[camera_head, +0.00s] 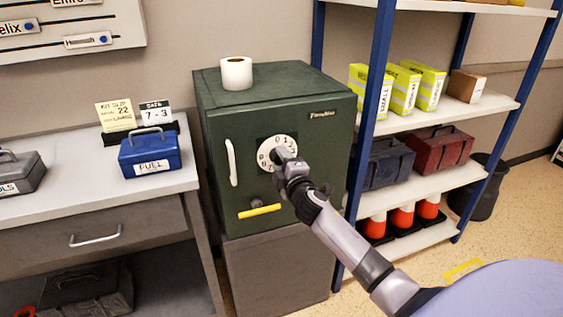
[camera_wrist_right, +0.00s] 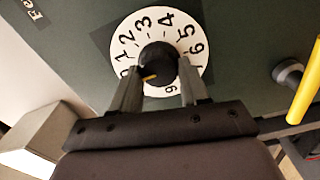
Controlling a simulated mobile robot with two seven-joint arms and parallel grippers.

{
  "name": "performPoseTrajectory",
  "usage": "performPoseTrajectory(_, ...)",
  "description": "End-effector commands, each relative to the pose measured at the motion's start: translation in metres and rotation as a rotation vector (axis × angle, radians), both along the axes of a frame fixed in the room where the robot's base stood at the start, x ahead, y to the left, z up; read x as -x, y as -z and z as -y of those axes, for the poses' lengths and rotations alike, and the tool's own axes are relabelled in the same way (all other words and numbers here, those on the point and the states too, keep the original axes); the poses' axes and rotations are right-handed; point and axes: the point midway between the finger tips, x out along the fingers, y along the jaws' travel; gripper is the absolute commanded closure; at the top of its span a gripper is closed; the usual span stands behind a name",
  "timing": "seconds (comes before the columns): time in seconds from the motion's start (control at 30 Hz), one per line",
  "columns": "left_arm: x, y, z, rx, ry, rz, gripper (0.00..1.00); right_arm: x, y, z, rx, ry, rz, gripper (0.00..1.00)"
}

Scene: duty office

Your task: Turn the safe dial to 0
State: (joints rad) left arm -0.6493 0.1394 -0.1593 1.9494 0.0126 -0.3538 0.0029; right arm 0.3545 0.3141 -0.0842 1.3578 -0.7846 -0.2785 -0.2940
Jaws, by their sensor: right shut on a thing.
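The green safe (camera_head: 223,127) stands in the middle of the head view on a grey base. Its white numbered dial (camera_head: 264,153) is on the door, partly hidden behind my right gripper (camera_head: 285,160). In the wrist view the dial plate (camera_wrist_right: 124,55) shows digits around a black knob (camera_wrist_right: 157,60) with a yellow mark. The mark points to the lower left, towards my gripper's left finger. My right gripper (camera_wrist_right: 158,88) is shut on the knob, one finger on each side. The digit nearest the left finger is partly hidden. My left gripper is not in view.
The safe door has a white handle (camera_head: 232,162) and a yellow lever (camera_head: 259,211). A paper roll (camera_head: 236,73) stands on top. A desk with a blue FUEL box (camera_head: 150,153) is at left, and a blue-framed shelf (camera_head: 430,186) at right.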

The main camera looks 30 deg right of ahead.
Motion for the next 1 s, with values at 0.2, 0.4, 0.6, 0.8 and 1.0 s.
performPoseTrajectory(0.2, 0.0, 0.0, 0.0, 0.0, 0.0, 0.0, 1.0, 0.0, 0.001, 0.001, 0.005, 0.001, -0.002, 0.36)
performPoseTrajectory(0.4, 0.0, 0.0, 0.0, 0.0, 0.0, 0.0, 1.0, 0.0, 0.0, 0.0, 0.002, 0.001, -0.001, 0.3)
performPoseTrajectory(0.6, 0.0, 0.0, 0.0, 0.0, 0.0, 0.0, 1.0, 0.003, 0.0, 0.0, 0.001, 0.0, 0.0, 0.3)
performPoseTrajectory(0.8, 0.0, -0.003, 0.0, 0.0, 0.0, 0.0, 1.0, 0.022, 0.0, -0.005, 0.001, -0.001, -0.001, 0.3)
performPoseTrajectory(1.0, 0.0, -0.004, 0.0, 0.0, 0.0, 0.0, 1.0, 0.047, 0.0, -0.011, 0.002, 0.0, -0.001, 0.3)
